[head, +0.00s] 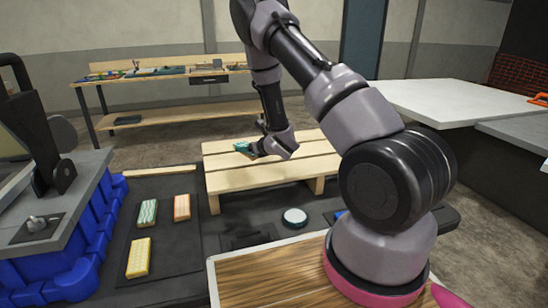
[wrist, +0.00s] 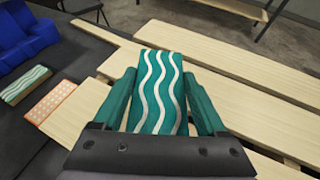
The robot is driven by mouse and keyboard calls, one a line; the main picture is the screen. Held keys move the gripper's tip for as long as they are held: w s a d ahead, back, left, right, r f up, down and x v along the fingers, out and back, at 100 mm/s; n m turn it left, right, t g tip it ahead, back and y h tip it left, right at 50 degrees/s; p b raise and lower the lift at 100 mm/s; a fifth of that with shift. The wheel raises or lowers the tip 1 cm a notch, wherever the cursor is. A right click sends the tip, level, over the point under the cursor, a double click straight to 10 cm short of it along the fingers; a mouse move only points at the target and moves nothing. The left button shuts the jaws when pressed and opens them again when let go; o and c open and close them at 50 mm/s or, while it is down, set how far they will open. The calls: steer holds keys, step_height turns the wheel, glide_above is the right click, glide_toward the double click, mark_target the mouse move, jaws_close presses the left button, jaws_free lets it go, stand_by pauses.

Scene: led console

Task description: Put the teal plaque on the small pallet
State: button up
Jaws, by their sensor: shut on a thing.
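The teal plaque (wrist: 158,85) with white wavy lines is held between the two teal fingers of my gripper (wrist: 160,105), which is shut on it. In the head view my gripper (head: 248,149) is at the left part of the small pallet (head: 270,172), over its slats. The plaque (head: 242,146) shows there only as a small teal patch. The pallet is pale wood with slats and gaps, and it also shows in the wrist view (wrist: 255,108) under and around the plaque. I cannot tell whether the plaque touches the slats.
On the dark mat left of the pallet lie a green wavy plaque (head: 147,213), an orange plaque (head: 182,207) and a yellow plaque (head: 138,258). A round white-topped disc (head: 294,217) sits in front of the pallet. A blue bin (head: 85,235) stands at left. The pallet's right side is clear.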

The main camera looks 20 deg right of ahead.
glide_above(249, 170)
step_height(249, 170, down, 4)
steer(key=shift+f, duration=0.15)
steer(key=shift+s+f, duration=0.1)
steer(key=shift+f, duration=1.85)
